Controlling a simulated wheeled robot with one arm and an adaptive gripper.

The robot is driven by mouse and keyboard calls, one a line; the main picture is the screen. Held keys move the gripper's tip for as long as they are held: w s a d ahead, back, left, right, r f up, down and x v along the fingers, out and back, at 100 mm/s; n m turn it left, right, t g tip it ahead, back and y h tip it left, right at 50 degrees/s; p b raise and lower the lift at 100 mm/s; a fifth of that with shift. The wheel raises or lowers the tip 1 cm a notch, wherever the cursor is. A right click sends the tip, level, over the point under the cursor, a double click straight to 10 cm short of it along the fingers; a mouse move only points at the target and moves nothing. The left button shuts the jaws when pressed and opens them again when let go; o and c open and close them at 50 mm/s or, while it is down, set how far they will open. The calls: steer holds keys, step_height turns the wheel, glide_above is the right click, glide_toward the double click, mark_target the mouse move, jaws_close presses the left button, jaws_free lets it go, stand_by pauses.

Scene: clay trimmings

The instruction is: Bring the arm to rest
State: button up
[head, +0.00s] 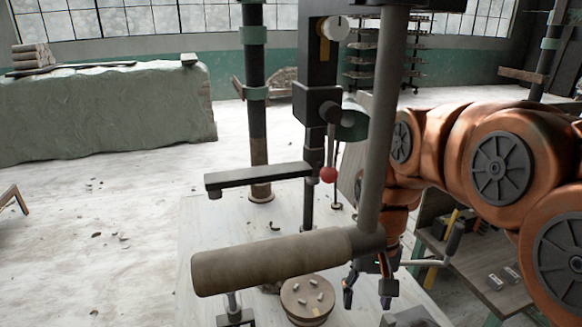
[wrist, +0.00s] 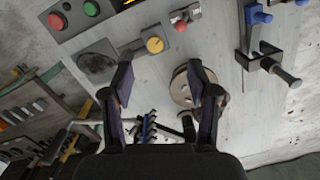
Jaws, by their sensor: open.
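My gripper (head: 368,288) hangs low over the pale worktable (head: 205,225), right of a round wooden disc (head: 308,300) with several small pale pieces on it. In the wrist view my gripper (wrist: 160,78) has its two dark fingers spread, with nothing held between them. The disc (wrist: 181,90) shows there behind the right finger, which hides part of it. My copper arm comes in from the right in the head view. A thick grey post and a brown roller-like handle (head: 270,262) cross in front and hide part of the gripper's surroundings.
A dark upright stand (head: 318,75) with a red-knobbed lever (head: 328,174) rises beside the arm. The wrist view shows a control panel with red (wrist: 55,21) and green (wrist: 91,8) buttons and a yellow knob (wrist: 154,44). A side bench (head: 490,285) stands right.

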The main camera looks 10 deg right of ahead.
steer(key=s+f+n, duration=0.1)
steer(key=s+f, duration=0.1)
steer(key=s, duration=0.6)
steer(key=s+f, duration=0.3)
steer(key=s, duration=0.6)
steer(key=shift+s+f+n+g, duration=0.15)
steer(key=shift+n+g, duration=0.15)
steer(key=shift+n, duration=0.1)
